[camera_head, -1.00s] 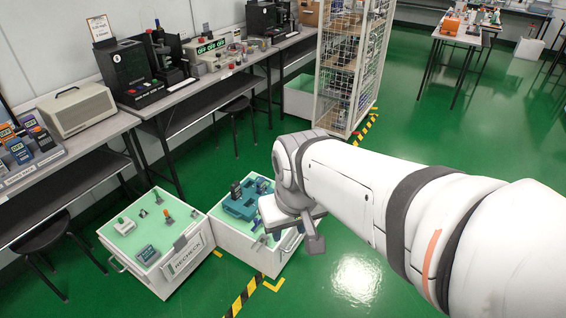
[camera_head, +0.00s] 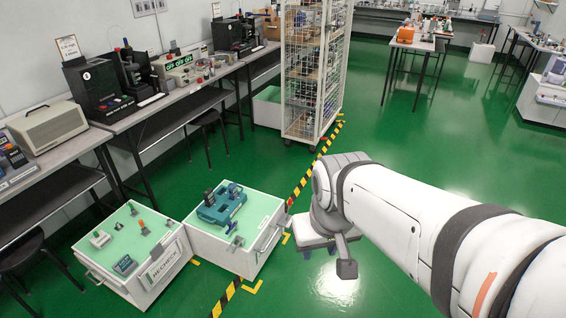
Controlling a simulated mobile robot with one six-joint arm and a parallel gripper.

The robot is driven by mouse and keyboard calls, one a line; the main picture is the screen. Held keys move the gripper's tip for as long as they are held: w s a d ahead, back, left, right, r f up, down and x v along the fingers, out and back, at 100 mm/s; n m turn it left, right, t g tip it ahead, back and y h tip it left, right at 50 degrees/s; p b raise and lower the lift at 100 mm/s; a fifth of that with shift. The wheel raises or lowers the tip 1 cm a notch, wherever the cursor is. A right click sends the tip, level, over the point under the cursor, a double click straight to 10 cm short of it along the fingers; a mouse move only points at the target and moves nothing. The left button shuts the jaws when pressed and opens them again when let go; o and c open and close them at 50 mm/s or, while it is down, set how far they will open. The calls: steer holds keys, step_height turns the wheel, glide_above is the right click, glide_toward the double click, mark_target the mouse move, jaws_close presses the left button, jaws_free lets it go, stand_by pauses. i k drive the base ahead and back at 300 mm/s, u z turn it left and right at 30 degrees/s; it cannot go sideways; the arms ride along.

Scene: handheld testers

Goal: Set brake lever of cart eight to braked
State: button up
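No cart number or brake lever can be read in this view. Two low white bins with green tops stand on the floor at the lower left: one labelled RECHECK (camera_head: 150,290), the other (camera_head: 215,253) holding a teal device (camera_head: 222,205). My gripper (camera_head: 320,250) hangs over the green floor, right of the second bin and apart from it.
Benches with testers (camera_head: 95,90) line the left wall, with stools beneath. Yellow-black floor tape (camera_head: 307,178) runs from the bins towards the cage cart. Another small red part (camera_head: 290,202) shows beside the second bin. Open green floor (camera_head: 430,130) lies to the right, with tables at the back.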

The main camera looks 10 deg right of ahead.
mark_target(289, 202)
steer(key=z, duration=0.2)
steer(key=i, duration=1)
steer(key=z, duration=0.1)
steer(key=k, duration=0.7)
steer(key=u, duration=0.35)
steer(key=i, duration=1.35)
steer(key=z, duration=0.15)
